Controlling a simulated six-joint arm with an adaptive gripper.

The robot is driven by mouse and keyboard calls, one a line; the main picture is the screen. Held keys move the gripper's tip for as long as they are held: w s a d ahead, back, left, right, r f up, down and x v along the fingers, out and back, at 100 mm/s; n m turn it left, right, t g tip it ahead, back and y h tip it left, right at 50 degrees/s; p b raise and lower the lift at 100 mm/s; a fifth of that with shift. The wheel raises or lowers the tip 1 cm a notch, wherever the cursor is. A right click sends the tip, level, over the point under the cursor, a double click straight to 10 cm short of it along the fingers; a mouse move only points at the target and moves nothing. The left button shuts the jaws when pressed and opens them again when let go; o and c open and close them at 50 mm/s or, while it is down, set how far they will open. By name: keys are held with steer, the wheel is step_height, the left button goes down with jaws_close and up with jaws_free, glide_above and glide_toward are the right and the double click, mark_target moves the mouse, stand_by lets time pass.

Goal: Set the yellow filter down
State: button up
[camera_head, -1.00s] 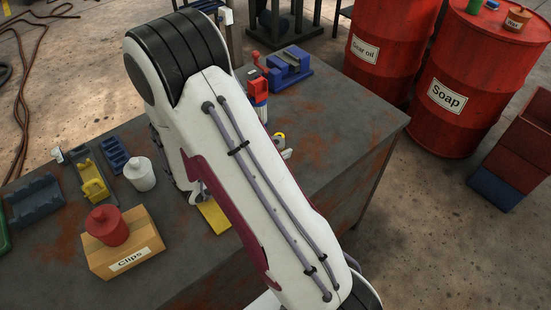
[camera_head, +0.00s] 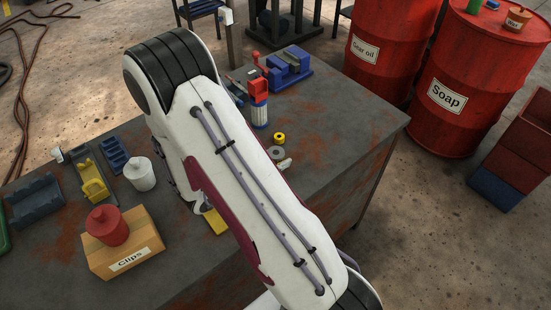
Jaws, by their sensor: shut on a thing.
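My arm (camera_head: 225,165) reaches across the workbench and blocks much of the view. My gripper is hidden behind it; only pale parts near the arm's end (camera_head: 197,203) show at its left side. I see no yellow filter; one may be hidden behind my arm. A flat yellow patch (camera_head: 216,221) lies on the bench just beside those parts, partly covered by my arm. A white canister (camera_head: 140,174) and a red canister (camera_head: 107,226) of similar shape stand to the left, the red one on a cardboard box labelled Clips (camera_head: 125,262).
Left on the workbench (camera_head: 335,125) are a grey tray with a yellow piece (camera_head: 94,186), a blue block (camera_head: 113,153) and a dark holder (camera_head: 36,202). A red-topped white cylinder (camera_head: 259,105), yellow roll (camera_head: 279,138) and blue vise (camera_head: 289,67) stand behind. The bench's right part is clear.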

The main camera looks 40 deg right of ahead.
steer(key=shift+f, duration=0.1)
steer(key=o, duration=1.1)
steer(key=shift+o, duration=0.2)
steer(key=shift+v, duration=6.05)
steer(key=shift+d, duration=0.1)
